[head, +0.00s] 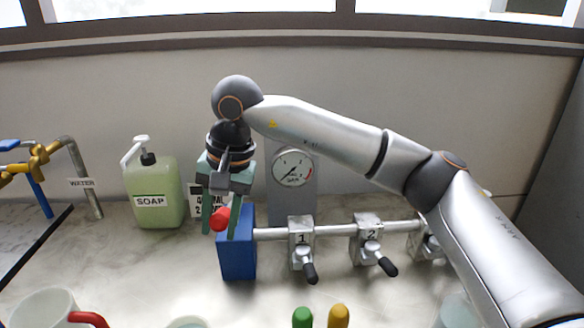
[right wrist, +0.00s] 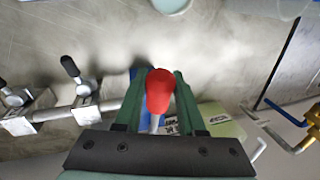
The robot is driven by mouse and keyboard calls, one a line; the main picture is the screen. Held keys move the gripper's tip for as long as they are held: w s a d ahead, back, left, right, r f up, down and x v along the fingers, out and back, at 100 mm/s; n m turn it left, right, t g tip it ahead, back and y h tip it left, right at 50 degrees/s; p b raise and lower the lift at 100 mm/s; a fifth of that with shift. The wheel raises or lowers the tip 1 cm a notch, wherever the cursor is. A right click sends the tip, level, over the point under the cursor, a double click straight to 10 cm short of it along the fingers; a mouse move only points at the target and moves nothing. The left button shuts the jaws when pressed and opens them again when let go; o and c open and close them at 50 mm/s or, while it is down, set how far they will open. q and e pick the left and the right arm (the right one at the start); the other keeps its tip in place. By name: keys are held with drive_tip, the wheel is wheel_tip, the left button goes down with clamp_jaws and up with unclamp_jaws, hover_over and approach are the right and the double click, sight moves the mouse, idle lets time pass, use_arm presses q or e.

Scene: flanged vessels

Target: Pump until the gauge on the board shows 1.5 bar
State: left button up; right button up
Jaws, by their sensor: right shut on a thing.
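The pump is a blue block (head: 237,262) on the bench with a red-tipped handle (head: 220,219). My right gripper (head: 220,228) reaches down from above, its green fingers shut on the red handle. The right wrist view shows the red handle (right wrist: 160,92) between the two fingers (right wrist: 155,100). A round white gauge (head: 292,168) sits on a grey upright board (head: 308,200) behind the pump. Its needle appears to point to the lower left, but the figures are too small to read. My left gripper is not in view.
A pipe (head: 335,230) runs right from the pump through valve 1 (head: 301,240) and valve 2 (head: 367,240) to another valve. A green soap bottle (head: 155,195), a sign and a water tap (head: 78,170) stand left. A mug (head: 45,308) and green and yellow knobs are in front.

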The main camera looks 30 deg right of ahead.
clamp_jaws()
idle(1.7)
idle(0.3)
